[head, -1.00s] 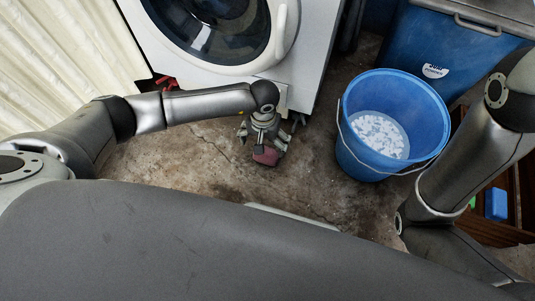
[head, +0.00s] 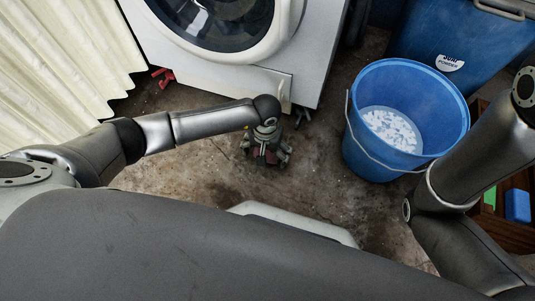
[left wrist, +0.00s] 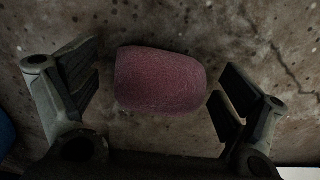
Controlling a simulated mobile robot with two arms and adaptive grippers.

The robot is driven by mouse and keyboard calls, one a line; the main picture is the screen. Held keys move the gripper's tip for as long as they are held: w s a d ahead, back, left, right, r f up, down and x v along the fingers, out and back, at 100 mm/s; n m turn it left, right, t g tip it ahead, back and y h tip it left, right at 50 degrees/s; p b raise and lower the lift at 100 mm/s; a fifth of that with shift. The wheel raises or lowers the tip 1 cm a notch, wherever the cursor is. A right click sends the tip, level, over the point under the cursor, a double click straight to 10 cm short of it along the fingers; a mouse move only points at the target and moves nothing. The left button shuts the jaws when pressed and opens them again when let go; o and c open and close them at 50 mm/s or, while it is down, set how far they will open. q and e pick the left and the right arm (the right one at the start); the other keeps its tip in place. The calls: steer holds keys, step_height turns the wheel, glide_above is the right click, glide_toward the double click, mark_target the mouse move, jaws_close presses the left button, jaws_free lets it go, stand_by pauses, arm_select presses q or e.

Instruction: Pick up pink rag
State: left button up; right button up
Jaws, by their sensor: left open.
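The pink rag (left wrist: 160,80) is a dusky pink, rounded bundle on the stained concrete floor in the left wrist view. It sits between the two spread fingers of my left gripper (left wrist: 155,92), with a gap on each side. In the head view my left gripper (head: 265,160) points down at the floor in front of the washing machine, and it hides most or all of the rag. The left gripper is open and holds nothing. My right arm shows at the right of the head view, but its gripper is out of view.
A white washing machine (head: 285,88) stands just behind the left gripper. A blue bucket (head: 365,160) with white pieces in it stands to the right. A blue bin (head: 420,45) is behind it. A cream curtain (head: 60,60) hangs at the left. The floor around the gripper is clear.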

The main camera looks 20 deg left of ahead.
arm_select(q)
steer(key=c, duration=1)
steer(key=shift+r, duration=0.15)
